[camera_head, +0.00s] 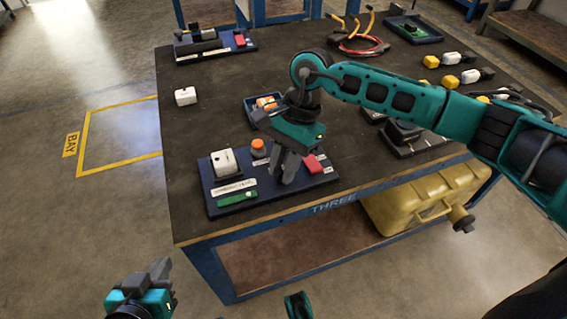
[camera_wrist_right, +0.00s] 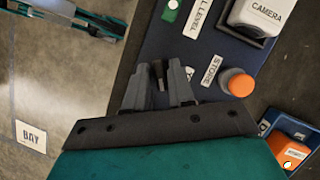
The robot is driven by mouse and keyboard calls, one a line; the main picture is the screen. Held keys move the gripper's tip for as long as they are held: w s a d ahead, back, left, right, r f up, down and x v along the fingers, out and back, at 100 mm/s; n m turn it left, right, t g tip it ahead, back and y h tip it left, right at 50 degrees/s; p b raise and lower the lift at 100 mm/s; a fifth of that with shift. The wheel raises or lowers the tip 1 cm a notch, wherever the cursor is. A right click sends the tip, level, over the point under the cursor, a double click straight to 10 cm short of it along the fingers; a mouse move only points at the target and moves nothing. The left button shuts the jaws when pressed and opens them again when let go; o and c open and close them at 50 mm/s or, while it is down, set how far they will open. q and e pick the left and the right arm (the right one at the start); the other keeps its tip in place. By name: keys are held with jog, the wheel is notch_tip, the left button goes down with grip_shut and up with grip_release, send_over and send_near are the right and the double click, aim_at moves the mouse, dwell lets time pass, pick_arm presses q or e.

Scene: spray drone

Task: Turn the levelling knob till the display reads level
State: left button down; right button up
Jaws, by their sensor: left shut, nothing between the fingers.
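A dark blue board (camera_head: 215,204) lies at the table's near edge. On it are a green strip with a pale mark (camera_head: 237,198), perhaps the display, and a white label beside it, partly readable as "LEVEL" in the right wrist view (camera_wrist_right: 197,18). My right gripper (camera_head: 284,176) points down over the board, its fingers apart. In the right wrist view a small dark part (camera_wrist_right: 158,74), perhaps the levelling knob, shows between the fingertips; firm contact cannot be told. The gripper hides this spot in the head view. My left gripper (camera_head: 162,268) is shut and empty, off the table's front.
The board also bears a white camera block (camera_head: 224,162), an orange round cap (camera_head: 258,148) and a red block (camera_head: 313,164). A blue tray (camera_head: 254,114) with an orange item lies behind. A white block (camera_head: 185,96) stands at left. A yellow case (camera_head: 420,200) sits below.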

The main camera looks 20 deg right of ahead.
grip_shut()
jog(key=m, duration=0.2)
jog(key=m+t, duration=0.1)
jog(key=m, duration=0.1)
jog(key=shift+s+t+y, duration=0.15)
jog(key=shift+t+y, duration=0.15)
jog(key=shift+y, duration=0.1)
jog(key=shift+m, duration=0.8)
jog(key=shift+t, duration=0.3)
jog(key=shift+f, duration=0.1)
jog(key=shift+o, duration=1.6)
grip_release()
jog(key=shift+d+r, duration=0.1)
jog(key=shift+r, duration=0.1)
